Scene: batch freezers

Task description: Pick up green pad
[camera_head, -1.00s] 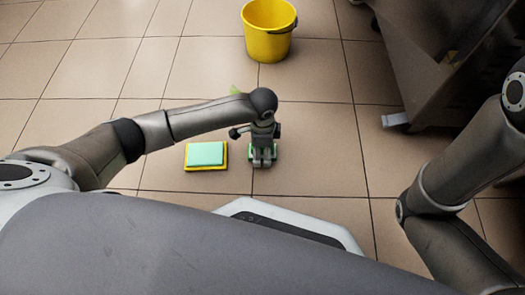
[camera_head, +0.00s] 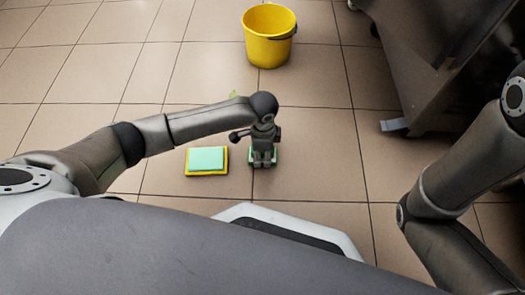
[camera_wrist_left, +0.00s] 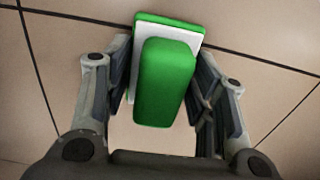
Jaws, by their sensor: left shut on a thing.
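The green pad (camera_wrist_left: 164,82) has a raised green block on a white layer over a green base. In the left wrist view it sits between the two fingers of my left gripper (camera_wrist_left: 163,100), which is shut on it. In the head view my left gripper (camera_head: 263,162) points down at the tiled floor. There only slim green edges of the pad (camera_head: 278,157) show beside the fingers. I cannot tell whether the pad touches the floor. My right gripper is outside the views; only the right arm shows.
A mint-green and yellow pad (camera_head: 207,159) lies on the floor just left of my left gripper. A yellow bucket (camera_head: 268,38) stands farther back. A dark metal unit (camera_head: 425,60) on casters stands at the right.

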